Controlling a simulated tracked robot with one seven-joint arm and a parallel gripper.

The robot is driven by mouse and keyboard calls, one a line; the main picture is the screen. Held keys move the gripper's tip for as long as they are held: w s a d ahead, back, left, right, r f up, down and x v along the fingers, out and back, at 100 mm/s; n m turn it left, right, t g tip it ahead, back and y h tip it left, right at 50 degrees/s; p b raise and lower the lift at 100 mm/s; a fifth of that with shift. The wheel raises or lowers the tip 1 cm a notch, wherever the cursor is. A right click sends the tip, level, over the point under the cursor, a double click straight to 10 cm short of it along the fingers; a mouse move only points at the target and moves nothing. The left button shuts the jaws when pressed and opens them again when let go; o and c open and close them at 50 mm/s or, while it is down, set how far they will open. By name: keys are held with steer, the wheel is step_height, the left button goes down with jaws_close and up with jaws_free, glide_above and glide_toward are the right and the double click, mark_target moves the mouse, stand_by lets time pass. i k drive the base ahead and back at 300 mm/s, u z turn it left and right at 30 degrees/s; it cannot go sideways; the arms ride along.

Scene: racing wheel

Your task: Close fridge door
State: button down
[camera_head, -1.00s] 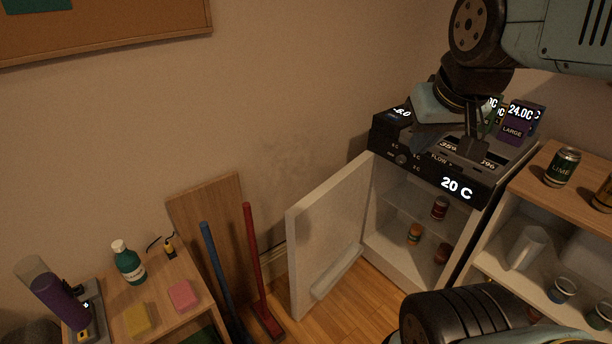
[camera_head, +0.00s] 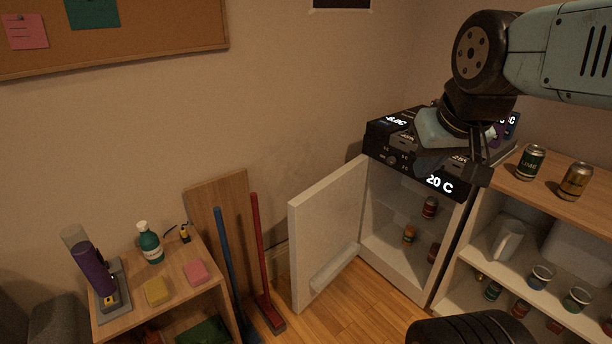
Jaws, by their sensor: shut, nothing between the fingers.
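The small fridge (camera_head: 392,262) stands against the back wall, right of centre, with a black top panel reading 20 C. Its white door (camera_head: 328,236) stands wide open, swung out to the left, with a shelf on its inner face. Several small cans and jars sit inside on the shelves. My gripper (camera_head: 477,176) is shut and empty, pointing down in front of the fridge's top right corner, well to the right of the door and not touching it. My wrist hides part of the fridge top.
A shelf unit (camera_head: 545,199) with cans and cups stands right of the fridge. A blue pole (camera_head: 225,262) and a red broom (camera_head: 259,250) lean left of the door. A wooden side table (camera_head: 180,290) holds a bottle and sponges. Wooden floor (camera_head: 350,318) lies bare before the fridge.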

mark_target(324, 220)
steer(key=z, duration=0.2)
steer(key=i, duration=0.85)
steer(key=u, duration=0.1)
